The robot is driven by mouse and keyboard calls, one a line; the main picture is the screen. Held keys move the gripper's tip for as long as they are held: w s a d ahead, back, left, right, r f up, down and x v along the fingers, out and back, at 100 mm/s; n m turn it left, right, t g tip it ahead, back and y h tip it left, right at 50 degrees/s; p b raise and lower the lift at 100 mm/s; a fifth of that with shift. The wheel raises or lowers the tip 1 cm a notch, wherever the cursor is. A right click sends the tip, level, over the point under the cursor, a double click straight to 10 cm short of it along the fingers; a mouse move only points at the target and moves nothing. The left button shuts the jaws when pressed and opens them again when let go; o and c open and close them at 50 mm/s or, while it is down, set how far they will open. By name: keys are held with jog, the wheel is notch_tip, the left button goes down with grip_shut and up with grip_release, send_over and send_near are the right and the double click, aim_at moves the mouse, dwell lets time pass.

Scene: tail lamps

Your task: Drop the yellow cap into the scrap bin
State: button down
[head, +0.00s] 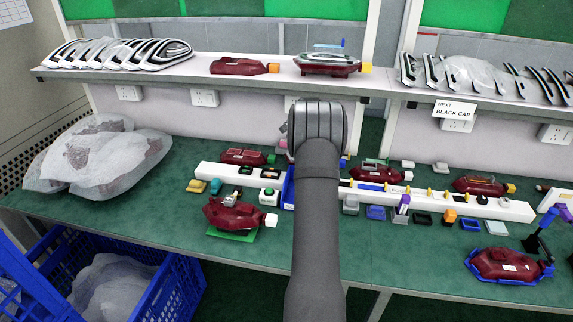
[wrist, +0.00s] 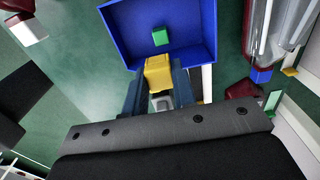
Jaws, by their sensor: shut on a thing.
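The yellow cap (wrist: 158,72) is between the two dark fingers of my gripper (wrist: 158,82) in the wrist view, and the gripper is shut on it. A blue open bin (wrist: 202,12) lies just beyond the fingertips, with a small green block (wrist: 160,37) on its floor. The cap overlaps the bin's near wall in this view; I cannot tell its height above the rim. In the head view my arm hides the gripper, the cap and most of the bin, whose blue left edge (head: 288,189) shows beside the arm.
A dark red lamp (head: 234,214) with a white cap stands on a green pad left of my arm. White strips (head: 225,176) with small parts run along the green bench (head: 170,200). Another red lamp sits in a blue fixture (head: 508,266) at right. A "NEXT BLACK CAP" sign (head: 455,109) hangs from the shelf.

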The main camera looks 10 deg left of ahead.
jog(key=shift+d+f, duration=0.15)
jog(key=shift+f, duration=2.85)
jog(key=c, duration=1.1)
grip_release()
jog(key=shift+r, duration=0.1)
notch_tip(320, 180, up, 17)
jog(key=shift+r, duration=0.1)
